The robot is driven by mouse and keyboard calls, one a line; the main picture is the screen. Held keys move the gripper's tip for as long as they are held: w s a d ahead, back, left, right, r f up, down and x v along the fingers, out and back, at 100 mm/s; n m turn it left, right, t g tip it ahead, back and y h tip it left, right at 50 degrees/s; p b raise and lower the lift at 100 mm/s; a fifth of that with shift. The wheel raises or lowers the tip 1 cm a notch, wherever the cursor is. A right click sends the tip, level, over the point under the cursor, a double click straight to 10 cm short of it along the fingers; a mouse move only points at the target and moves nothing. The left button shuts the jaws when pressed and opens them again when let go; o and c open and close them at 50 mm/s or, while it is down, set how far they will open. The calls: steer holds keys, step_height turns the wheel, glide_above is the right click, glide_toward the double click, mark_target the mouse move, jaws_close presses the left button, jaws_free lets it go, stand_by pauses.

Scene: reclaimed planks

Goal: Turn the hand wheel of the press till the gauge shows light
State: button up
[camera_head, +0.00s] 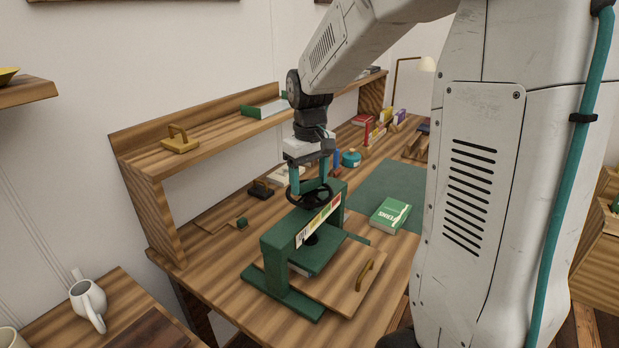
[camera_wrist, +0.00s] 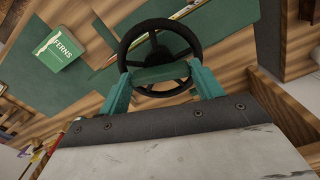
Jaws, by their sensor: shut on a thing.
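The green press (camera_head: 275,258) stands on the plank workbench. Its black hand wheel (camera_head: 326,196) lies flat on top of the crossbar, and its rim and spokes also show in the wrist view (camera_wrist: 158,24). My gripper (camera_head: 309,187) points down onto the wheel from above. In the wrist view its teal fingers (camera_wrist: 162,84) are shut on the wheel, one at each side of its near part. The gauge (camera_head: 319,220) is a coloured strip on the front of the crossbar. Its reading is too small to tell.
A wooden board with a handle (camera_head: 365,273) lies at the press's foot. A green book (camera_head: 390,215) lies on the green mat (camera_head: 388,183) to the right. A shelf (camera_head: 205,138) runs behind the press. A white jug (camera_head: 88,300) stands at lower left.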

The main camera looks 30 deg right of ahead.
mark_target(310, 181)
steer(key=shift+m, duration=0.3)
steer(key=m, duration=0.3)
steer(key=shift+m, duration=2)
steer(key=o, duration=1)
step_height(310, 181, up, 8)
steer(key=shift+f, duration=0.1)
